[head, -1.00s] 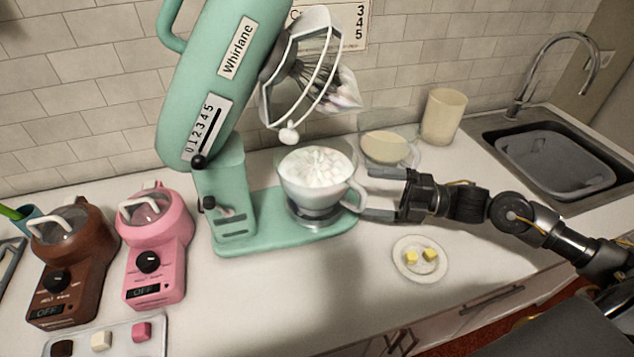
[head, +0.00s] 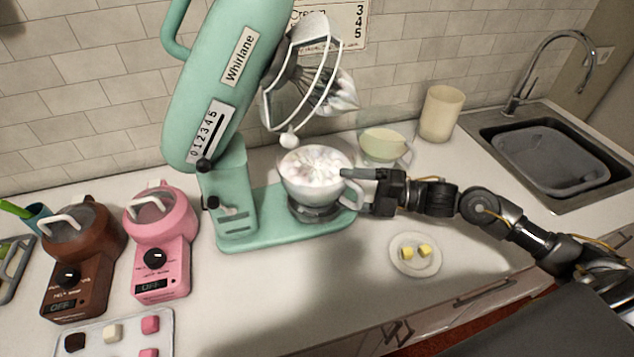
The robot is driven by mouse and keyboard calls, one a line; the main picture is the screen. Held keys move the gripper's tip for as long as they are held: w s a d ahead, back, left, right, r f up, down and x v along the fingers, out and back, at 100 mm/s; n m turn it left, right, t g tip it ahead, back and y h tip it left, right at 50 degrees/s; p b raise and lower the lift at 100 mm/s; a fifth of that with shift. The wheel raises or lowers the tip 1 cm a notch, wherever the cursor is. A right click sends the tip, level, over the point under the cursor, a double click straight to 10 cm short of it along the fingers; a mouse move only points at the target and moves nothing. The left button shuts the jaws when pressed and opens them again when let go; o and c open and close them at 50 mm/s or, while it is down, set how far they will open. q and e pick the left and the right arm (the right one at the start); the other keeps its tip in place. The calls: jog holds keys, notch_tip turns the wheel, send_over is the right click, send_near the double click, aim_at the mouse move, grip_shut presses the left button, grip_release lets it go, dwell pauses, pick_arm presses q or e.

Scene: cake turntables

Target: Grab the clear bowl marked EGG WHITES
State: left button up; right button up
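I can read no EGG WHITES mark on either bowl. My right gripper (head: 357,191) is at the handle on the right side of the foam-filled bowl. Its fingers look apart, one on the far side and one on the near side of the handle. I cannot tell whether they touch it. My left gripper is not in view.
The mixer head (head: 222,85) is tilted up, its foam-coated whisk (head: 305,75) above the bowl. A plate (head: 414,267) with yellow cubes lies in front of my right arm. A beige cup (head: 440,114) and a sink (head: 548,155) are at the right. Pink and brown melting pots stand left.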

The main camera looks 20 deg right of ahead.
jog(key=shift+r, duration=0.1)
jog(key=c, duration=0.8)
